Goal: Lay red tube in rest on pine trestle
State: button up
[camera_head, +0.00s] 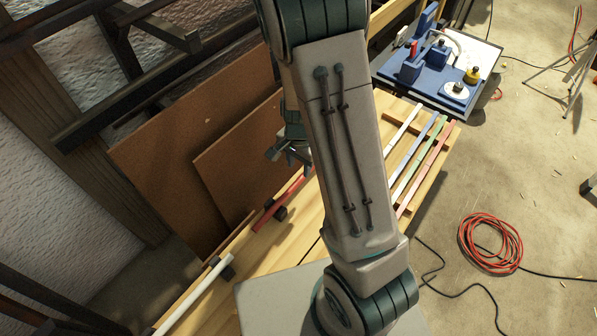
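A red tube (291,198) slants over the pine trestle (309,222), left of my arm, its upper end reaching behind the arm. A small black rest (281,213) shows on both sides of the tube near its lower part. I cannot tell whether the tube touches the bottom of the rest. My gripper (290,158) is just beyond the tube's upper end, partly hidden by my own arm. Its fingers are too small and covered to tell whether they are open or whether they touch the tube.
A white tube (193,296) lies at the lower left by another black rest (228,273). Coloured laths (418,157) lie on the right of the pine top. A blue fixture (437,75) stands behind. Brown boards (235,160) lean at the left. A red cable coil (490,243) lies on the floor.

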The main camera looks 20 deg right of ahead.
notch_tip(320, 180, up, 6)
notch_tip(320, 180, up, 11)
jog(key=n+t+y, duration=0.1)
jog(key=n, duration=0.4)
send_over(299, 179)
jog(key=s, duration=0.6)
jog(key=s+r+n+t+h, duration=0.1)
jog(key=s+r+n+t, duration=0.1)
jog(key=s+r+n, duration=0.3)
jog(key=s+r, duration=0.1)
jog(key=s, duration=0.2)
jog(key=shift+s+r+n+p, duration=0.3)
jog(key=shift+r+n, duration=0.1)
